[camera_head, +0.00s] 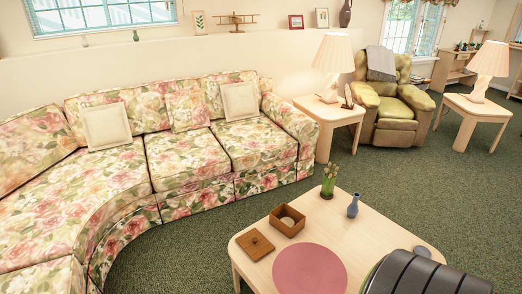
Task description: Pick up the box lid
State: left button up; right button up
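The box lid (255,243) is a small square brown wooden lid with a small knob on top. It lies flat on the light wooden coffee table (374,226), near its left edge. The open brown wooden box (287,221) stands just behind and to the right of the lid, apart from it. A pale round thing lies inside the box. Neither of my grippers is in view.
A pink round mat (310,271) lies right of the lid. A green vase with plants (328,186) and a blue vase (353,205) stand behind. A dark ribbed rounded object (425,278) fills the lower right, partly cut off. A floral sofa (180,150) curves around the left.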

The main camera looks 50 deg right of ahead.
aim_at(256, 244)
jog(key=i+l+z, duration=0.1)
jog(key=i, duration=1.55)
jog(key=i+j+z, duration=0.2)
jog(key=i, duration=0.25)
jog(key=i+z, duration=0.2)
jog(key=i, duration=0.25)
jog(key=z, duration=1.65)
